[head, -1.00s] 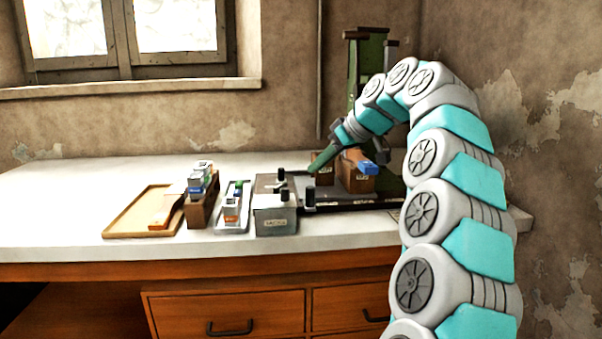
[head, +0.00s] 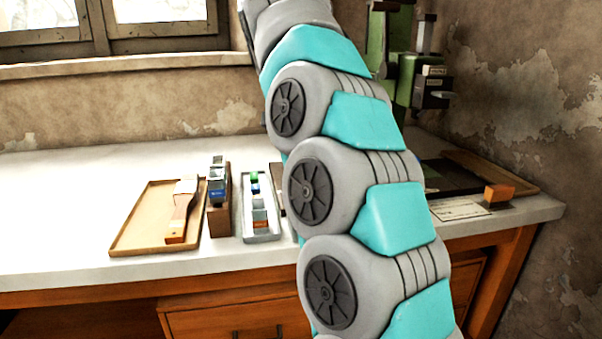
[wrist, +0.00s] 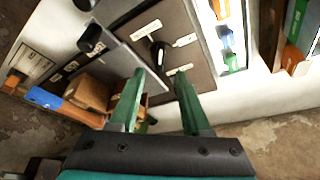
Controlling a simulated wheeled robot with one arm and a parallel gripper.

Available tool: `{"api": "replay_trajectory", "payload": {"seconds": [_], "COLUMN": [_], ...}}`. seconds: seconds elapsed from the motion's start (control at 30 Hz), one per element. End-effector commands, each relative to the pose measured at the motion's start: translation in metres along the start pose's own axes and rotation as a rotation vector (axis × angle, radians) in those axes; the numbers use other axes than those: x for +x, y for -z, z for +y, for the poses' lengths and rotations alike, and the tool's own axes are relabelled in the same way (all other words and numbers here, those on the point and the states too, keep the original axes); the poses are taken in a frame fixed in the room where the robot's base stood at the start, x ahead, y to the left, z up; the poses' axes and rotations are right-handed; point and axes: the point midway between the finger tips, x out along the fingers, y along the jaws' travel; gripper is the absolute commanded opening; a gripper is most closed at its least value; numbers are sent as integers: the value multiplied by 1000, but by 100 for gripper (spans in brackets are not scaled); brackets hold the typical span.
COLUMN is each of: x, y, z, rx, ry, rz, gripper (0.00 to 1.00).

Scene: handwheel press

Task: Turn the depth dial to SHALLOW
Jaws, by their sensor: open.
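In the wrist view a dark panel (wrist: 190,20) carries a black dial knob (wrist: 158,55) with several white labels around it. The labels are too small and blurred to read, so I cannot tell the dial's setting. My gripper (wrist: 161,78) has two green fingers, open and apart, with nothing between them. The fingertips point at the panel, just short of the knob in the picture; I see no contact. In the head view my arm hides the panel, the dial and my gripper. The green press column (head: 405,65) stands behind the arm.
A second black knob (wrist: 92,40) stands beside the panel, near wooden blocks (wrist: 88,92). In the head view, a wooden tray with a brush (head: 128,238), a wooden rack (head: 219,218) and a pale tray (head: 262,237) sit left of my arm. An orange block (head: 498,194) lies right.

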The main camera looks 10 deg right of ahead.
Motion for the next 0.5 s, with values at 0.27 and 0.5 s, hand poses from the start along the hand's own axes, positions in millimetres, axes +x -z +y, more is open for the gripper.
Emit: {"api": "replay_trajectory", "payload": {"seconds": [0.27, 0.5], "x": [34, 61], "y": [-2, -1], "z": [0, 0], "rx": [-6, -6], "ry": [-2, 0], "rz": [-5, -5], "gripper": [48, 48]}}
